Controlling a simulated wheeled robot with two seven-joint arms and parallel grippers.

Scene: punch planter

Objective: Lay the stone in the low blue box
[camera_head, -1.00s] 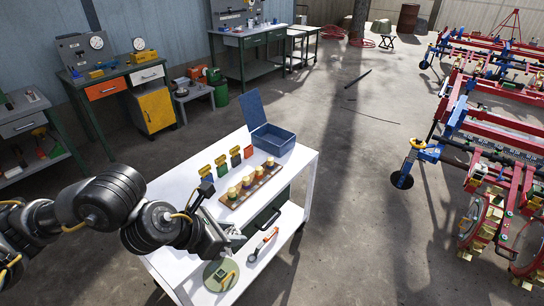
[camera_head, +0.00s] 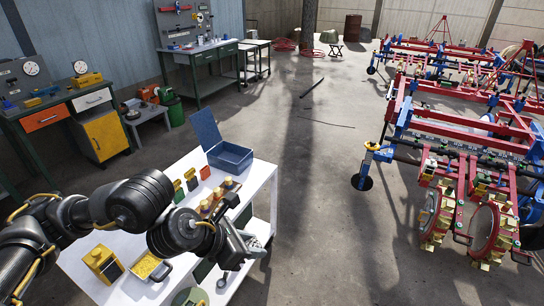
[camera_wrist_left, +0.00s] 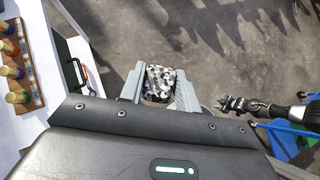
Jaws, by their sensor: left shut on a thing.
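The low blue box (camera_head: 227,164) stands open at the far end of the white table, its lid (camera_head: 204,129) raised behind it. My left gripper (camera_head: 262,238) is in front of the box, out past the table's right edge in the head view. The left wrist view shows it (camera_wrist_left: 160,84) shut on a black-and-white speckled stone (camera_wrist_left: 159,79). The floor shows beneath the stone in that view. My right gripper is not in view.
A wooden rack (camera_wrist_left: 38,88) of coloured-topped punches lies on the white table (camera_head: 262,176), in front of the box. The red and blue machine (camera_head: 470,150) stands to the right, with open floor between.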

